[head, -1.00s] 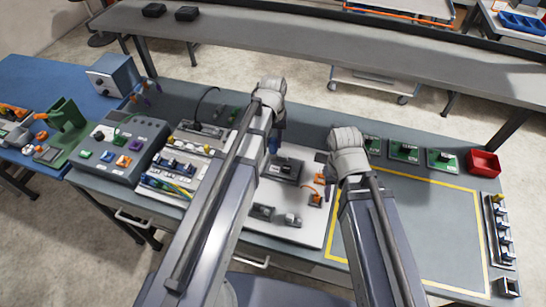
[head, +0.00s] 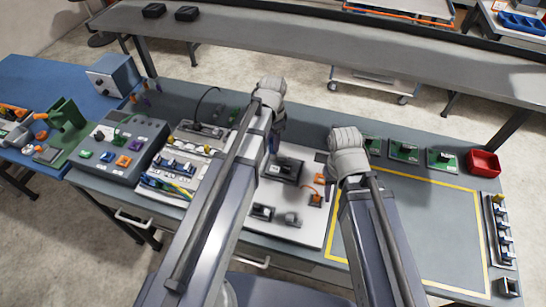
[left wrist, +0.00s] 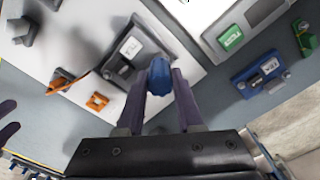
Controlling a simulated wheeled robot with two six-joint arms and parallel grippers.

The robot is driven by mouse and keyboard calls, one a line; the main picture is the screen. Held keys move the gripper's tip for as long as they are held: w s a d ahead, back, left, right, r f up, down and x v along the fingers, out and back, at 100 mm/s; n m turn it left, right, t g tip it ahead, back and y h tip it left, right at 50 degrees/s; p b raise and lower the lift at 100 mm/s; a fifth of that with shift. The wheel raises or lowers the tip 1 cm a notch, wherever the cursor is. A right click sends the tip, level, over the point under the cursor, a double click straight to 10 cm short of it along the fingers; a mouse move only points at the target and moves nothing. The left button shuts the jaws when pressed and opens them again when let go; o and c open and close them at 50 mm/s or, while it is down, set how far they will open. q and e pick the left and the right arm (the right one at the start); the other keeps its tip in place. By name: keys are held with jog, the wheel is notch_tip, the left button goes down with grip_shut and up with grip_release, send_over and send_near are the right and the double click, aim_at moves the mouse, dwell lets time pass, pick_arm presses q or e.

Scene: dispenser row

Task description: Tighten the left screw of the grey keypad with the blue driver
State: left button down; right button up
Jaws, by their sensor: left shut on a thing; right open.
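The grey keypad (head: 282,170) looks like a dark grey block with a pale label on the white board. It also shows in the left wrist view (left wrist: 120,70), just beyond my fingers. My left gripper (head: 277,130) is shut on the blue driver (left wrist: 158,78), whose rounded blue handle stands between the two fingers. The driver's tip is hidden, so I cannot tell whether it touches the keypad. My right gripper (head: 347,152) is open and empty, to the right of the keypad above the table.
Orange parts (head: 317,190) sit right of the keypad, and grey fittings (head: 275,214) in front of it. A blue labelled block (left wrist: 262,80) shows in the left wrist view. Green boards (head: 404,151) and a red bin (head: 484,163) stand at the right. The yellow-outlined area (head: 410,225) is clear.

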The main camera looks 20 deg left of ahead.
pick_arm(q)
jog(key=shift+r, duration=0.1)
dwell(0.3)
jog(key=shift+w+r+p, duration=0.1)
jog(key=shift+r+p, duration=0.25)
jog(key=shift+p, duration=0.1)
jog(key=shift+r+p, duration=0.45)
jog(key=shift+r, duration=0.05)
jog(key=shift+f, duration=0.1)
notch_tip(320, 180, up, 5)
jog(key=p, duration=0.4)
jog(key=shift+f, duration=0.15)
